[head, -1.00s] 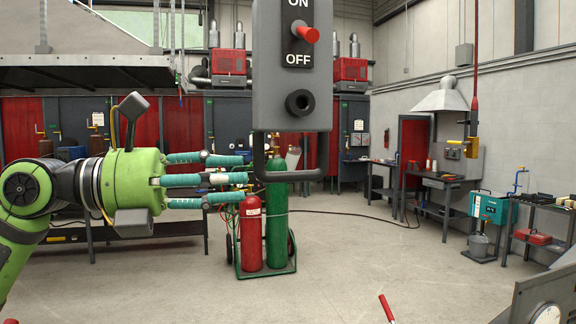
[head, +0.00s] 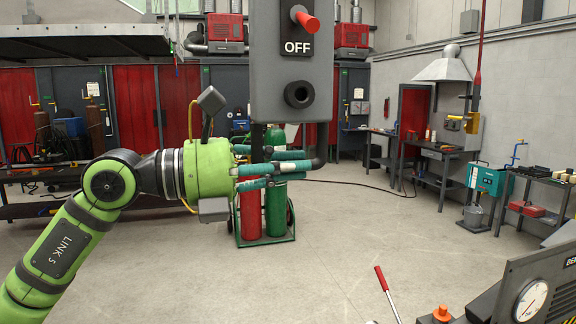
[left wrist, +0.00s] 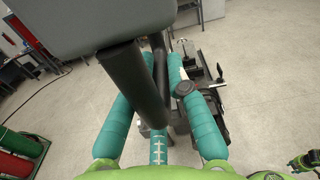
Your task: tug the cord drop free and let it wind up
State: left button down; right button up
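The cord drop appears as a grey hanging box (head: 291,70) with a red switch and an OFF label. A dark U-shaped handle (head: 319,162) hangs from its underside. In the left wrist view the handle (left wrist: 135,85) passes between my teal fingers. My left gripper (head: 297,167) has its fingers apart around the handle, and I see no firm grip. Finger contact with it is hard to tell, as the box hides some fingertips in the wrist view. The box's top and its cord are out of frame.
Red and green gas cylinders (head: 275,212) stand on a cart beyond the handle. A dark machine with a gauge (head: 531,300) is at the lower right, near a red lever (head: 382,279). Benches line the right wall. The floor between is clear.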

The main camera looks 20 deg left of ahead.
pick_arm(q)
jog(key=shift+f, duration=0.1)
jog(key=shift+f, duration=0.25)
notch_tip(320, 180, down, 10)
jog(key=b, duration=0.9)
